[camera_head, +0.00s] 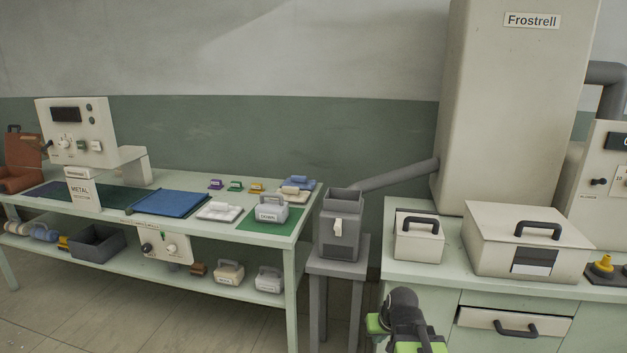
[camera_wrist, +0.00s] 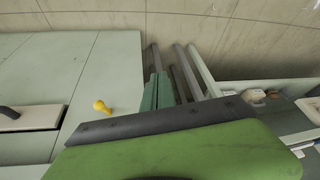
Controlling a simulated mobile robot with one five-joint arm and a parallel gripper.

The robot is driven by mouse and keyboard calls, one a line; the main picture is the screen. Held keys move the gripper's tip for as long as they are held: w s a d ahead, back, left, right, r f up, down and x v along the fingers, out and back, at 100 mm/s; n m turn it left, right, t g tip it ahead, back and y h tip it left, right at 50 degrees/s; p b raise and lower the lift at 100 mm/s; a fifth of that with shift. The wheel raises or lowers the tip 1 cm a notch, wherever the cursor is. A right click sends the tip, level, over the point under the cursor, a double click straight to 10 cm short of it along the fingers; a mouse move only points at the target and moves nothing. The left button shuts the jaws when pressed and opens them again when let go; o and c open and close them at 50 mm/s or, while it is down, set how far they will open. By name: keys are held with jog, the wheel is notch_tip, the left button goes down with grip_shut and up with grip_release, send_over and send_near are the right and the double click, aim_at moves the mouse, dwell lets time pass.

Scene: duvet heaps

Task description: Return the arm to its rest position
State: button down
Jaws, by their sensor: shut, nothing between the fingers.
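My arm, with green and dark grey parts, shows at the bottom of the head view, right of centre, in front of the pale green cabinet (camera_head: 420,298). My gripper (camera_wrist: 165,125) fills the lower part of the wrist view as a broad green piece with a dark grey edge. It is shut and holds nothing. The fingertips do not show clearly in the head view. In the wrist view the cabinet front (camera_wrist: 105,65) and a yellow knob (camera_wrist: 101,106) lie beyond the gripper.
A grey hopper (camera_head: 339,226) on a stand fills the gap between the left workbench (camera_head: 293,240) and the cabinet. Lidded boxes (camera_head: 535,240) sit on the cabinet top. A drawer (camera_head: 512,324) with a dark handle is below. Open floor (camera_head: 90,315) lies at left.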

jog(key=s+a+f+g+h, duration=0.1)
jog(key=s+a+g, duration=0.15)
jog(key=s, duration=0.25)
jog(key=s+a+f+g, duration=0.1)
jog(key=s+g, duration=0.2)
jog(key=s, duration=0.2)
notch_tip(320, 180, up, 16)
jog(key=p, duration=1.5)
jog(key=shift+f+t+p, duration=0.2)
jog(key=shift+t+p, duration=0.1)
jog(key=shift+t, duration=0.05)
jog(key=shift+d, duration=0.1)
